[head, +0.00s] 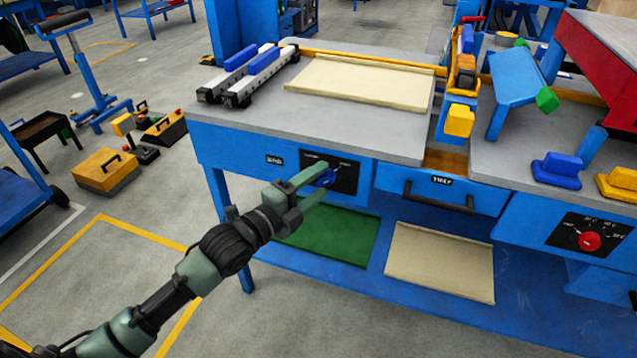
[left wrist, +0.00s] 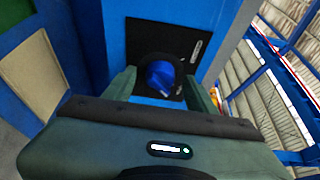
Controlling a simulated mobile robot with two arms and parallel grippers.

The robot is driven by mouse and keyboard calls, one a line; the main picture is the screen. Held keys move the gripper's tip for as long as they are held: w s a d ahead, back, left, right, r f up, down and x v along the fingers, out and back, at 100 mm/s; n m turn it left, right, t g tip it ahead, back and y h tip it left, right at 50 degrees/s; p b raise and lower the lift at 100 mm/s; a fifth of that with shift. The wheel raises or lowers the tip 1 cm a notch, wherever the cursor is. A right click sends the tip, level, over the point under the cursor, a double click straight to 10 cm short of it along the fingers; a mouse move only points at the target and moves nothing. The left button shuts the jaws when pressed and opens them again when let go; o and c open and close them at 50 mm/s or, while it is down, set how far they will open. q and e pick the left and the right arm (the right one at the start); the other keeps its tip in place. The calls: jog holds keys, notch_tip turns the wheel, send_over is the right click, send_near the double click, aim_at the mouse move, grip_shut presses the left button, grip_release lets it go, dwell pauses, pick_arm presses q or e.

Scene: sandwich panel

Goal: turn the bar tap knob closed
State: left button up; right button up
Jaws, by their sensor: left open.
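A blue knob (head: 327,178) sits on a black panel (head: 345,176) on the front of the blue workbench, left of the drawer. My left gripper (head: 319,181) is open, with its green fingers reaching to the knob, one on either side. In the left wrist view the blue knob (left wrist: 161,78) shows between the fingers of the left gripper (left wrist: 163,86), on the black panel (left wrist: 165,40). I cannot tell whether the fingers touch it. The knob's pointer and the panel's small print are not readable. My right gripper is not in view.
A drawer with a dark handle (head: 438,200) is right of the panel. A red knob (head: 589,241) is on another panel further right. The bench top (head: 260,120) overhangs above. A green mat (head: 335,240) and a beige board (head: 440,262) lie on the lower shelf.

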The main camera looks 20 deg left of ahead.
pick_arm(q)
jog(key=shift+w+d, duration=0.2)
jog(key=shift+w, duration=0.1)
grip_shut()
